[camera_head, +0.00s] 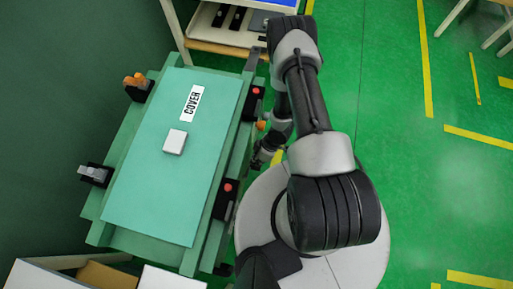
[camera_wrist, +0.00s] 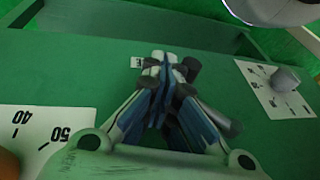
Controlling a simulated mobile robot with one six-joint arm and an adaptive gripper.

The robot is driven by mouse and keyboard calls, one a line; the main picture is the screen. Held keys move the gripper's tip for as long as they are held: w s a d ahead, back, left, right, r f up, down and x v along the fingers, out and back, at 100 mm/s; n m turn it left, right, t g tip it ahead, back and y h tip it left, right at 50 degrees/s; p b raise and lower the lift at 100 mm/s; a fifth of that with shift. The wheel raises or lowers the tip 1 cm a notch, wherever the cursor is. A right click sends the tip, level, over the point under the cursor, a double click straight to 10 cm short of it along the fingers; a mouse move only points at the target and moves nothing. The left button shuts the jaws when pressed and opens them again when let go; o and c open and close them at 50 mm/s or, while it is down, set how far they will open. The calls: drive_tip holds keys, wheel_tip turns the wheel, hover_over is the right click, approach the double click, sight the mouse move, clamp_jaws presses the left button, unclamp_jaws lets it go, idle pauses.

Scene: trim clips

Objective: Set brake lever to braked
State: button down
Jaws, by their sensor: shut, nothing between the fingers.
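My gripper (camera_wrist: 160,66) is shut and empty, its fingertips together in front of a green panel (camera_wrist: 75,70) in the wrist view. In the head view my gripper (camera_head: 263,156) is small and dark, at the right side of the green cart (camera_head: 123,165). A small white label (camera_wrist: 136,62), mostly hidden by the fingers, is on the panel beside the fingertips. A dark rounded shape (camera_wrist: 192,67) shows just right of the fingertips; it may be part of the brake lever, but I cannot tell. The lever's position and any contact are unclear.
A white scale plate marked 40 and 50 (camera_wrist: 45,128) and an orange knob (camera_wrist: 8,164) are at lower left. A grey knob (camera_wrist: 285,78) sits on a white plate at right. The cart carries a COVER panel (camera_head: 160,195) and edge clips. Green floor (camera_head: 400,150) is open at right.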

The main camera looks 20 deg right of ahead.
drive_tip(key=shift+r, duration=0.1)
idle(0.7)
drive_tip(key=shift+r+p, duration=0.55)
drive_tip(key=shift+r, duration=0.15)
